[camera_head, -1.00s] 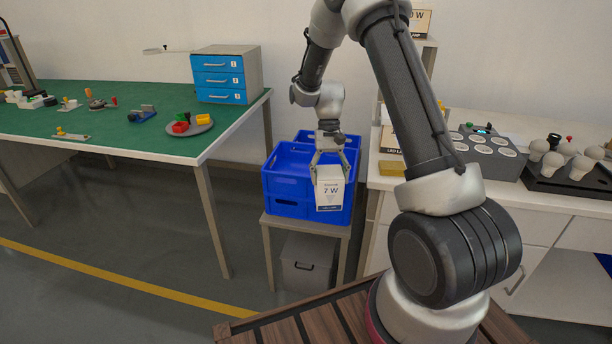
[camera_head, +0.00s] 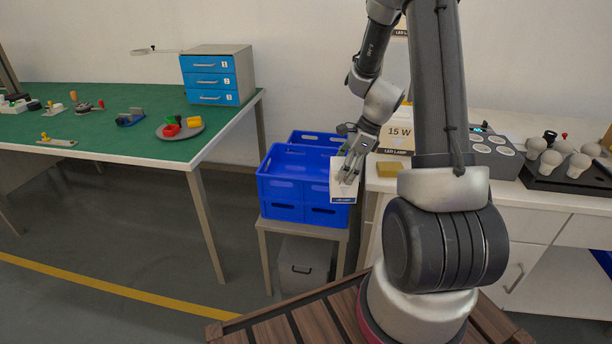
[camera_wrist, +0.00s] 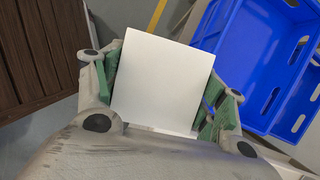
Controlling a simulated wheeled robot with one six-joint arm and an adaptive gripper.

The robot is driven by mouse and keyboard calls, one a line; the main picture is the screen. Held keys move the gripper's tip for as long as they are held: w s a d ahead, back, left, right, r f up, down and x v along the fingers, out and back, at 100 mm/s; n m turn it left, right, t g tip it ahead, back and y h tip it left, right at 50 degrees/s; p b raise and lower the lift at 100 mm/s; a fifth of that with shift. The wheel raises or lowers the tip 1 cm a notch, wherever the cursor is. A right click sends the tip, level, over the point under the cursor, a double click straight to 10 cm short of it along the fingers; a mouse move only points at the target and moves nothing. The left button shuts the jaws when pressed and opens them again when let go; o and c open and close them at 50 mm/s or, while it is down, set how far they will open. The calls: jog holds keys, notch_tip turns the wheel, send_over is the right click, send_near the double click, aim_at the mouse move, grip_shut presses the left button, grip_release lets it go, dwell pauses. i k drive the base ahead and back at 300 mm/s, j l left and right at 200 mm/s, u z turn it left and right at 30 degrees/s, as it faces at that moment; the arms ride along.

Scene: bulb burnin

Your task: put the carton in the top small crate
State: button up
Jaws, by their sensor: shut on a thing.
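The carton is a white box with a dark label band (camera_head: 342,195). My gripper (camera_head: 350,168) is shut on it and holds it in the air at the front right corner of the blue crates. In the wrist view the carton (camera_wrist: 163,82) shows as a plain white face between the two green-padded fingers. The top small crate (camera_head: 290,165) is blue and stands on a small grey stand, stacked on another blue crate. In the wrist view the blue crate (camera_wrist: 235,45) lies to the right of the carton, apart from it.
Another blue crate (camera_head: 318,137) stands behind. A green table (camera_head: 90,130) with blue drawers (camera_head: 215,80) is at left.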

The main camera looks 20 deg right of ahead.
aim_at(309, 177)
jog(key=i, duration=0.85)
